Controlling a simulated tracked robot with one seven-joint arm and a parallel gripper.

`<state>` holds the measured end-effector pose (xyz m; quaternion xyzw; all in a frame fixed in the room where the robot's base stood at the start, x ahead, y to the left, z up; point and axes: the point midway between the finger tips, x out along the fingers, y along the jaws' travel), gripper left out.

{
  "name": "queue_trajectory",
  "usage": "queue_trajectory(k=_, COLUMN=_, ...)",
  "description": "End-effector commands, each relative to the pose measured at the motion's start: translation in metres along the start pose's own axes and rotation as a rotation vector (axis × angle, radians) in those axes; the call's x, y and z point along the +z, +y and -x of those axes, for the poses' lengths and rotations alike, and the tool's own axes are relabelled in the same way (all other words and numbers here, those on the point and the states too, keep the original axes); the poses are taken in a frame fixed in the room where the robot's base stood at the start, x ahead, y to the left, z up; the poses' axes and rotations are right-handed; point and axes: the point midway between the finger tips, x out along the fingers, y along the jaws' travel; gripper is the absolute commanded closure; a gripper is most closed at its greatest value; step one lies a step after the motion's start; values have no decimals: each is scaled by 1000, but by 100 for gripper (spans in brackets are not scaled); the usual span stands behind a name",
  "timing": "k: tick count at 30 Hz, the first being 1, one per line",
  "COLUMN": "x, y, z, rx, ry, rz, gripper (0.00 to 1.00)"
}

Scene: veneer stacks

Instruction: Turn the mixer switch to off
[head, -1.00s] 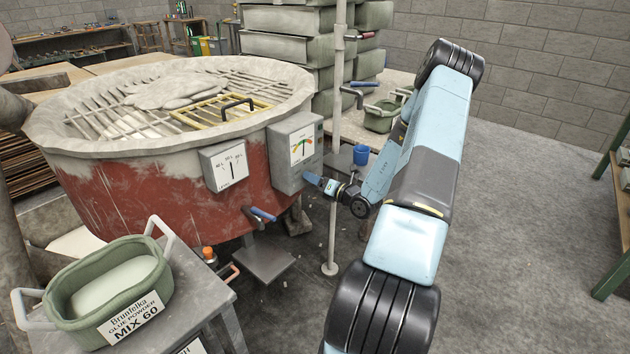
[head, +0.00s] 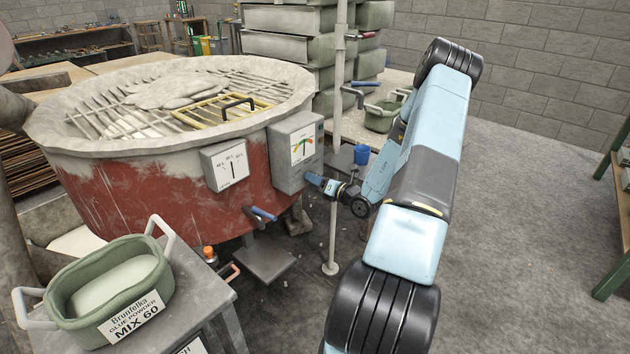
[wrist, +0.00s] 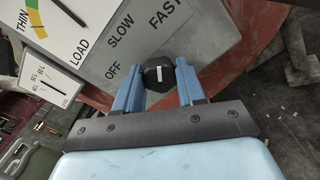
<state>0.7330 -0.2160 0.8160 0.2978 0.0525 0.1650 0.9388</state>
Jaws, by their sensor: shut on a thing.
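The mixer switch is a black knob (wrist: 159,80) with a white mark, on the grey control box (head: 283,160) of the red mixer. In the wrist view the words OFF, SLOW and FAST are printed around it. The white mark runs upright in the picture, its upper end towards the side of FAST, away from OFF at the left. My gripper (wrist: 158,86) has one blue finger on each side of the knob and is shut on it. In the head view my gripper (head: 313,180) is at the box's lower right, and the knob is hidden.
The mixer drum (head: 140,190) has a grate with a yellow-framed hatch (head: 220,112) on top. A smaller dial box (head: 225,166) is left of the control box. A pole (head: 335,130) stands close behind my gripper. A green glue powder tub (head: 110,290) is at front left.

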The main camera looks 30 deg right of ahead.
Motion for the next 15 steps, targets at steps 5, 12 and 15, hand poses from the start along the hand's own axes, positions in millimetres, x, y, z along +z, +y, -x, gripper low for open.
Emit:
queue_trajectory(k=5, x=0, y=0, z=0, rx=-2, ry=1, rz=110, gripper=91)
queue_trajectory(k=12, x=0, y=0, z=0, rx=-2, ry=1, rz=326, gripper=91)
queue_trajectory(k=15, x=0, y=0, z=0, rx=-2, ry=0, rz=421, gripper=91)
